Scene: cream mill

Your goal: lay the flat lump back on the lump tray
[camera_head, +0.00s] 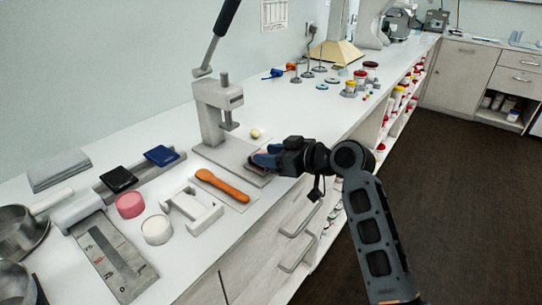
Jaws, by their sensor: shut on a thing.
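My gripper (262,159) is at the front right of the grey press plate (228,150), low over it, with its fingers pointing left. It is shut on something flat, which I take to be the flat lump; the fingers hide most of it. A small grey-brown edge (258,180) shows just below the fingers; I cannot tell whether it is a tray or part of the plate. A small pale yellow ball (255,133) lies behind the gripper. I cannot make out the lump tray with certainty.
The lever press (217,110) stands behind and left of my gripper. Several small jars (360,78) stand further back.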

